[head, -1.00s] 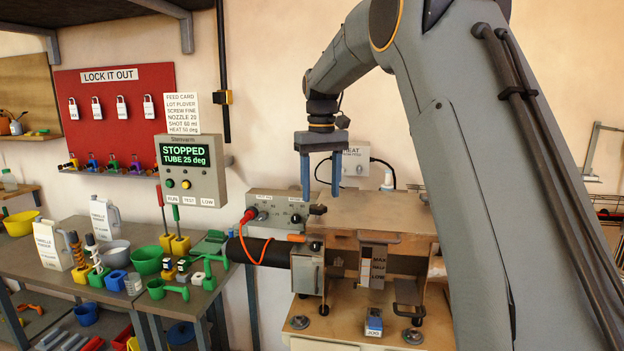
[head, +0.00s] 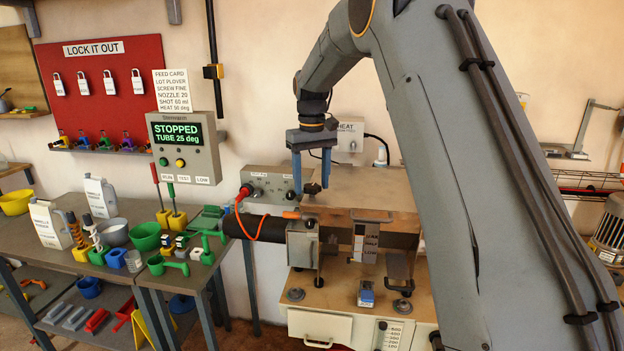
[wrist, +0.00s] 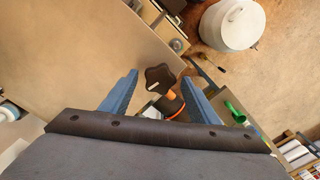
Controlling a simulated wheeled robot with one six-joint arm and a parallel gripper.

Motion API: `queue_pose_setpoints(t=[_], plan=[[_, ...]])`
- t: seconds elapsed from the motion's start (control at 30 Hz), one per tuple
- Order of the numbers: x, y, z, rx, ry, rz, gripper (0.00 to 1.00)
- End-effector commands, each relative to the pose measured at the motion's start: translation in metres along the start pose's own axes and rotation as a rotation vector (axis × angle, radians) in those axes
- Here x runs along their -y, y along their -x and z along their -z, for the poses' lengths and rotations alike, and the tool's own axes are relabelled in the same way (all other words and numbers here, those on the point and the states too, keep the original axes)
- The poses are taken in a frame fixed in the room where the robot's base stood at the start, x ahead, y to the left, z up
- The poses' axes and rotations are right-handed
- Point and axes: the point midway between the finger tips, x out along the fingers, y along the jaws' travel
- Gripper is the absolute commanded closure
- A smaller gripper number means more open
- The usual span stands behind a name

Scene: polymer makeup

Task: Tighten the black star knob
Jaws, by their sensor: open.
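The black star knob (wrist: 163,80) shows in the wrist view with an orange collar below it. It lies between the two blue fingers of my gripper (wrist: 159,78), with a gap on each side. My gripper points down, is open and holds nothing. Contact with the knob cannot be seen.
The machine's flat top plate (head: 360,187) lies close to the right of my gripper. A display (head: 180,134) reads "STOPPED TUBE 25 deg".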

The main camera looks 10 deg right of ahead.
Motion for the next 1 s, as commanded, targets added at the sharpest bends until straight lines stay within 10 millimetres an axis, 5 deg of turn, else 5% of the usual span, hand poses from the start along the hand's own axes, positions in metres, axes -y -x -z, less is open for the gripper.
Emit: queue_pose_setpoints(t=[0.13, 0.37, 1.0], plan=[[-0.0006, -0.0002, -0.0001, 0.0, -0.001, 0.0, 0.46], [-0.0008, 0.0001, -0.0001, 0.0, -0.001, 0.0, 0.85], [-0.0009, -0.0002, 0.0001, 0.0, -0.244, 0.0, 0.85]])
